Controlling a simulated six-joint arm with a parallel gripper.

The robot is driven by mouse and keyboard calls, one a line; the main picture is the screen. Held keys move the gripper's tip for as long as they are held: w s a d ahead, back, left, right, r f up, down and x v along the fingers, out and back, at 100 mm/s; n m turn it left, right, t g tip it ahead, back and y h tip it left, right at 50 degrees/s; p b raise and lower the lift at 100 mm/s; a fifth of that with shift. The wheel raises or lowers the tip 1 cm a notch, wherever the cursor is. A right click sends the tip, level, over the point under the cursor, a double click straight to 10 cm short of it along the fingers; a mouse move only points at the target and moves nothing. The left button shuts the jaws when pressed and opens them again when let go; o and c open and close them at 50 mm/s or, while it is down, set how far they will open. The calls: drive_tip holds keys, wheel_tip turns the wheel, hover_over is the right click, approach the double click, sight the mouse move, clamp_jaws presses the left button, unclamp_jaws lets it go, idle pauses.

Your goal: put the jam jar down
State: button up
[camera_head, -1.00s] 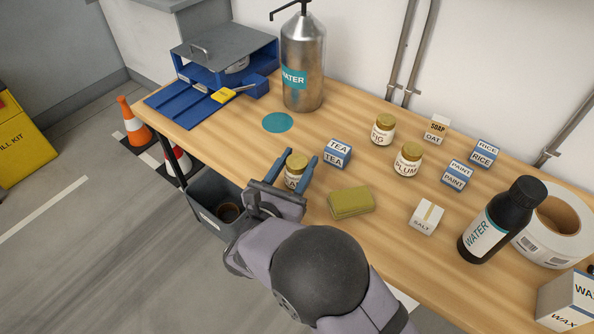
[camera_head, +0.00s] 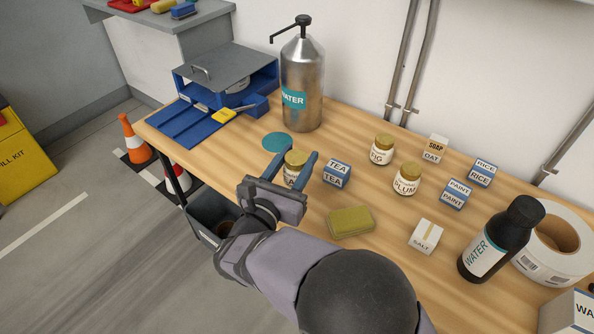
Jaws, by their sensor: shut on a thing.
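My gripper (camera_head: 291,163) is shut on a small jar (camera_head: 294,161) with a gold lid and a white label, near the front left edge of the table. The jar is upright between the two blue fingers. The gripper hides its lower part and its label, so I cannot tell if its base touches the table. Two other gold-lidded jars stand to the right, one labelled FIG (camera_head: 381,151) and one labelled PLUM (camera_head: 407,180). A flat teal disc (camera_head: 277,142) lies on the table just behind the held jar.
A TEA box (camera_head: 337,173) stands close to the right of the gripper. A green sponge (camera_head: 350,221) lies in front of it. A metal WATER dispenser (camera_head: 303,85) stands behind the disc, and a blue rack (camera_head: 226,78) is at the back left. Wooden table (camera_head: 300,222) shows bare between things.

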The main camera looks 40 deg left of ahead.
drive_tip(key=shift+r, duration=1.15)
drive_tip(key=shift+w+d+r, duration=0.1)
drive_tip(key=shift+w+d, duration=0.05)
drive_tip(key=shift+w, duration=0.05)
drive_tip(key=w+d+r+m+g+h+p, duration=0.1)
drive_tip(key=w+d+r+m+h+p, duration=0.35)
drive_tip(key=d, duration=0.75)
drive_tip(key=w+d+r+m+h+p, duration=0.1)
drive_tip(key=w+d+r+h+p, duration=0.25)
drive_tip(key=w+d+p, duration=0.55)
drive_tip(key=w+d+r+m+g+h+p, duration=0.1)
drive_tip(key=w+d+r+m+h+p, duration=0.25)
drive_tip(key=d, duration=1.05)
drive_tip(key=s+d+m+g+h+p, duration=0.2)
drive_tip(key=s+d, duration=0.4)
drive_tip(key=d, duration=0.6)
drive_tip(key=s+d+m+g+h+p, duration=0.3)
drive_tip(key=s+d+h, duration=0.3)
drive_tip(key=d, duration=0.7)
drive_tip(key=shift+s+f+g, duration=0.3)
drive_tip(key=shift+s+g, duration=0.4)
drive_tip(key=shift+s, duration=0.05)
drive_tip(key=shift+f, duration=2.85)
